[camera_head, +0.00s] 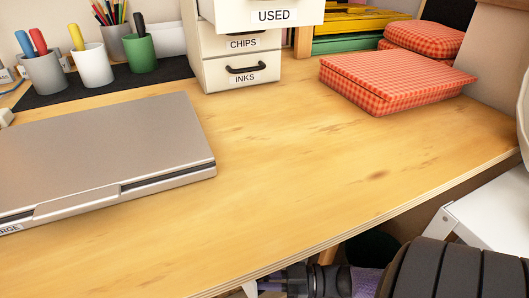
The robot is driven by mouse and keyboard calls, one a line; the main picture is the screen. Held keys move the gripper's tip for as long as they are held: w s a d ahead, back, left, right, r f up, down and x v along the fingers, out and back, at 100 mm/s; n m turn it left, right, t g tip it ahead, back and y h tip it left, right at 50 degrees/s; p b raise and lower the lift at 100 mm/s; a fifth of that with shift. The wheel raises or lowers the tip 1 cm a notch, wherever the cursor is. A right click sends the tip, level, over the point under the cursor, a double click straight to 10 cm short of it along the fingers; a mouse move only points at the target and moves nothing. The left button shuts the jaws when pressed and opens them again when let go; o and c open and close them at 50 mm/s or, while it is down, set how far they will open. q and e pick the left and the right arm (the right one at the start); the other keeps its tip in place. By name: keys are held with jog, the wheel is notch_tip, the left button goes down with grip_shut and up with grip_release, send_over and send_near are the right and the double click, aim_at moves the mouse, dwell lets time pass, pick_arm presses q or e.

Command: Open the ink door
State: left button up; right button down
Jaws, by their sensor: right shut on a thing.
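No part in view can be clearly told as an ink door. A small cream drawer unit (237,45) stands at the back of the desk. Its lowest drawer, labelled INKS (243,76), has a dark handle and is shut. My right gripper (262,287) shows only in part at the bottom edge, below the desk's front edge. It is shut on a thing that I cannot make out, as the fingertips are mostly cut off. My left gripper is not in view.
The top drawer labelled USED (270,15) sticks out above CHIPS (243,43). A closed grey laptop (105,150) lies at left, with pen cups (94,65) behind. A red checked box (395,82) stands back right. The desk (300,165) is clear in the middle.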

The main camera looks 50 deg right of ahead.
jog(key=shift+w+d, duration=0.15)
jog(key=shift+d, duration=0.1)
jog(key=shift+r, duration=0.1)
jog(key=c, duration=1)
grip_release()
